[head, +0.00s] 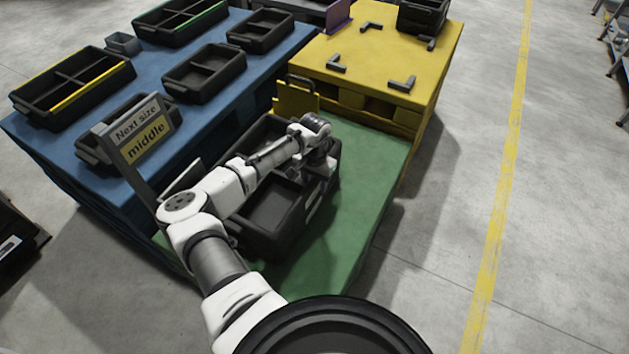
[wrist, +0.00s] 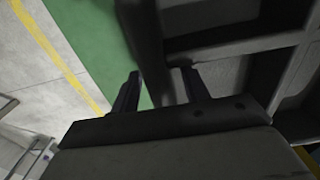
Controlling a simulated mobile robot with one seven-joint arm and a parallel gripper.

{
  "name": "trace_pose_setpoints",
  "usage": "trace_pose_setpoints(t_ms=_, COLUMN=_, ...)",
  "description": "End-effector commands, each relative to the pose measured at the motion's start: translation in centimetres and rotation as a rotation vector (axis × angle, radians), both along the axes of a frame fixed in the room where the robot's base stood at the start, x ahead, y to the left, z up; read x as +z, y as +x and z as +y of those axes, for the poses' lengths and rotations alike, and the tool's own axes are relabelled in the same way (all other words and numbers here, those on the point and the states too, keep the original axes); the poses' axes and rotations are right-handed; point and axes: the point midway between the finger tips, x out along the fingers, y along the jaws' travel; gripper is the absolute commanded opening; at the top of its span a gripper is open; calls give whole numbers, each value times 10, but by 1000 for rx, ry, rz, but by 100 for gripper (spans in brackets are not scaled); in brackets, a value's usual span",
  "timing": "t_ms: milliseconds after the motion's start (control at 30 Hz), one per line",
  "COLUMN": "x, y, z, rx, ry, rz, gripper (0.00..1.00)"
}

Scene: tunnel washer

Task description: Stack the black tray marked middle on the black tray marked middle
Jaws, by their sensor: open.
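A black divided tray (head: 268,212) sits on the green platform; its side is tall, and I cannot tell how many trays are stacked there. My gripper (head: 322,160) is at its right side wall, partly hidden by my wrist. In the wrist view, the open fingers (wrist: 162,84) appear to sit on either side of the tray's wall (wrist: 143,32), with the green surface beyond the left finger. Contact is unclear. A sign (head: 145,135) reads "Next size middle". Other black trays lie on the blue platform, including one (head: 204,74) near its middle. I cannot read size marks on the trays.
The blue platform (head: 65,160) also holds a yellow-striped tray (head: 72,84) and a green-striped tray (head: 180,22). The yellow platform (head: 375,65) behind has corner brackets, a black tray (head: 423,16) and a clear middle. The green platform (head: 372,165) is bare on the right.

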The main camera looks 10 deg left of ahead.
Motion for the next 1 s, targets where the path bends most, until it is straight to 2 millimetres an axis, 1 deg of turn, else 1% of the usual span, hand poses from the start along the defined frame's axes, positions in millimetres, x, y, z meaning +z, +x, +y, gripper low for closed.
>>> trace_pose_setpoints(t_ms=133, x=1, y=0, z=0, rx=0, ry=-2, rz=1, gripper=45)
trace_pose_setpoints(t_ms=267, x=13, y=0, z=0, rx=0, ry=-2, rz=0, gripper=45)
trace_pose_setpoints(t_ms=367, x=31, y=0, z=0, rx=-1, ry=-2, rz=-2, gripper=45)
trace_pose_setpoints(t_ms=600, x=87, y=0, z=0, rx=0, ry=-1, rz=-3, gripper=45)
trace_pose_setpoints(t_ms=700, x=107, y=0, z=-1, rx=-1, ry=-1, rz=-2, gripper=45)
trace_pose_setpoints(t_ms=833, x=126, y=0, z=0, rx=0, ry=0, rz=-1, gripper=45)
trace_pose_setpoints(t_ms=1000, x=137, y=0, z=0, rx=0, ry=0, rz=0, gripper=45)
